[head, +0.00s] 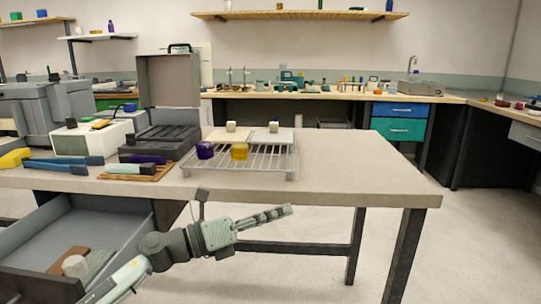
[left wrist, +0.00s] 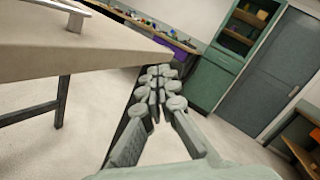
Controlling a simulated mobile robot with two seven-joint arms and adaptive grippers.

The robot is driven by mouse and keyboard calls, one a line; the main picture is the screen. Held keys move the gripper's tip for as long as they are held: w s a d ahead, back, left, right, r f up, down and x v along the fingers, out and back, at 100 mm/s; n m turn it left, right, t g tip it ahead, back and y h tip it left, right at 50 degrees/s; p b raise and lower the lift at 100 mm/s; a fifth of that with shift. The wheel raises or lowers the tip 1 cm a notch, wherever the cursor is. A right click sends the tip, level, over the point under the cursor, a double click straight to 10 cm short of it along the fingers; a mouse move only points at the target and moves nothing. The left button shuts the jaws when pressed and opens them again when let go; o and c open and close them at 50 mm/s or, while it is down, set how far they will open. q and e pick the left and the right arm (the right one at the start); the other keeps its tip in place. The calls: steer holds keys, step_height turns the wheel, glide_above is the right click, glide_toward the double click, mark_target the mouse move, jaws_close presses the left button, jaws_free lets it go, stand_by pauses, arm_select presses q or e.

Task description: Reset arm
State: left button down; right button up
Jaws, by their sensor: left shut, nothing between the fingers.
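My left gripper (head: 270,216) is shut and empty in the head view. It hangs in free air in front of the table (head: 350,170), below the level of the tabletop, with its fingers pointing right. In the left wrist view the gripper's fingers (left wrist: 160,80) meet at their tips with nothing between them. The table edge (left wrist: 90,55) runs behind and to the left of them there. My left arm comes in from the lower left in the head view. My right gripper is not in view. No glass rods can be made out.
A wire rack (head: 250,160) holds a purple block (head: 205,150) and a yellow block (head: 239,151). An open black case (head: 165,140) stands left of it. An open drawer (head: 130,233) juts out below the tabletop, beside my left arm. The floor right of the gripper is clear.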

arm_select(q)
steer(key=w+a+f+n+t+y, duration=0.2)
steer(key=a+f+n+t+y, duration=0.4)
steer(key=n, duration=0.5)
steer(key=w+a+f+n+t+y, duration=0.2)
steer(key=a+f+n+t+y, duration=0.15)
steer(key=a+n+y, duration=0.6)
steer(key=s+a+f+n+g+y, duration=0.1)
steer(key=s+a+f+n+g, duration=0.2)
steer(key=f+n, duration=0.4)
steer(key=s+a+f+n+g+y, duration=0.1)
steer(key=s+a+f+n+y, duration=0.1)
steer(key=s+a+f+n, duration=0.45)
steer(key=s+a+f+n+g, duration=0.1)
steer(key=s+f+n+g, duration=0.2)
steer(key=s+f, duration=0.6)
steer(key=s+a+f+n+g, duration=0.2)
steer(key=s+f+n+g, duration=0.1)
steer(key=s+f+g, duration=0.4)
steer(key=s+f, duration=0.3)
steer(key=s, duration=0.4)
steer(key=shift+s+a, duration=0.25)
steer(key=shift+f+y, duration=0.1)
steer(key=shift+y, duration=0.15)
